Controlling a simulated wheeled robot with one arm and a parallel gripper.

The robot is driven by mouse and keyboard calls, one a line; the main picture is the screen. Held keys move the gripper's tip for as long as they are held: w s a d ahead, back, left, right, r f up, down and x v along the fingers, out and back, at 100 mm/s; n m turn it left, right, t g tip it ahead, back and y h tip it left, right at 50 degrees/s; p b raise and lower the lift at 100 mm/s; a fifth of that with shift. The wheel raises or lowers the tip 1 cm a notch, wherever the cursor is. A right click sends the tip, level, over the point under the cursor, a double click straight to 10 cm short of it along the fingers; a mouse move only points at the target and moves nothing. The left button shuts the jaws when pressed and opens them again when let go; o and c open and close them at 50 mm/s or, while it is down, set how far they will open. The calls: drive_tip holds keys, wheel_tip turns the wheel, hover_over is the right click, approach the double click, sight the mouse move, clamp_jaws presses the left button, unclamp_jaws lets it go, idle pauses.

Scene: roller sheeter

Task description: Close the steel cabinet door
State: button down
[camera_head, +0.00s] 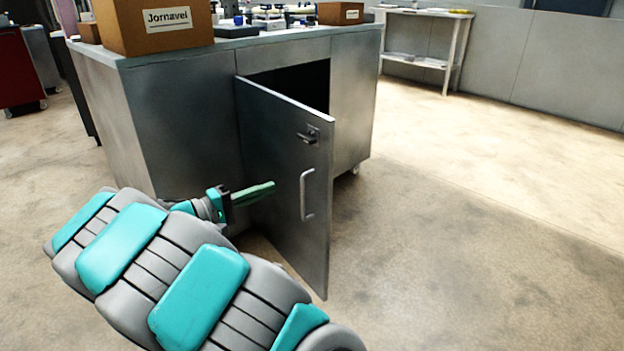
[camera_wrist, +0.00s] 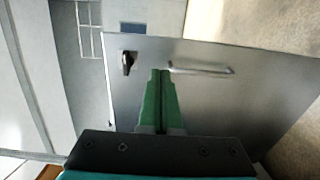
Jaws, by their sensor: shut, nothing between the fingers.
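The steel cabinet door (camera_head: 275,150) stands part open, hinged at its left edge and swung out toward me. Its outer face carries a vertical bar handle (camera_head: 303,195) and a small latch (camera_head: 308,135) above it. In the wrist view the door (camera_wrist: 215,110) fills much of the right side, with the handle (camera_wrist: 215,71) and dark latch (camera_wrist: 127,62). My gripper (camera_head: 272,186) is shut and empty, its green fingers pointing toward the door face, left of the handle. The fingertips (camera_wrist: 160,72) appear near the face; I cannot tell whether they touch it.
The steel cabinet (camera_head: 185,125) has a dark opening (camera_head: 300,82) behind the door. Cardboard boxes (camera_head: 155,22) and small items stand on its top. A side table (camera_head: 425,40) stands at the back wall. Floor (camera_head: 450,230) to the right is clear.

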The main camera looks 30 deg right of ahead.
sight(323, 168)
drive_tip(key=w+d, duration=0.1)
drive_tip(key=d, duration=0.3)
drive_tip(key=d+p, duration=0.1)
drive_tip(key=d, duration=0.4)
drive_tip(key=w+d, duration=0.1)
drive_tip(key=d, duration=0.3)
drive_tip(key=shift+w+d, duration=0.3)
drive_tip(key=shift+d, duration=0.05)
